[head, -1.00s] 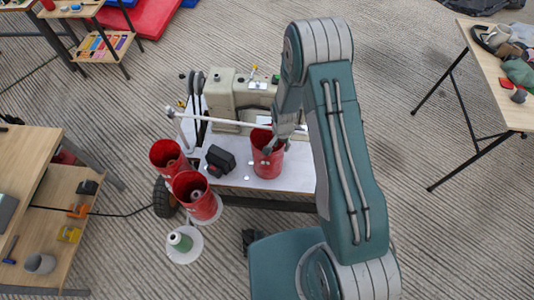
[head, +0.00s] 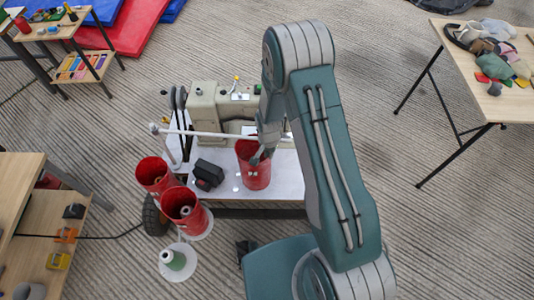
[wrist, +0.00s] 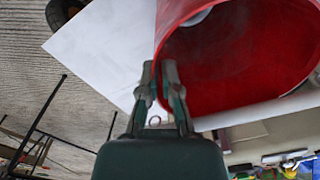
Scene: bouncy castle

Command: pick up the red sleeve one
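A red sleeve (head: 253,172), an open-topped cylinder, stands on the white table beside the sewing machine. Its rim and hollow inside fill the top right of the wrist view (wrist: 235,60), with something pale inside. Two other red sleeves (head: 151,172) (head: 184,212) stand to the left, one with a spool inside.
A cream sewing machine (head: 208,117) stands behind the sleeve, and a black box (head: 207,173) is to its left on the white table (head: 285,180). A pale bar passes close behind the sleeve. A green thread cone (head: 174,259) is at the lower left. Wooden tables stand farther off.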

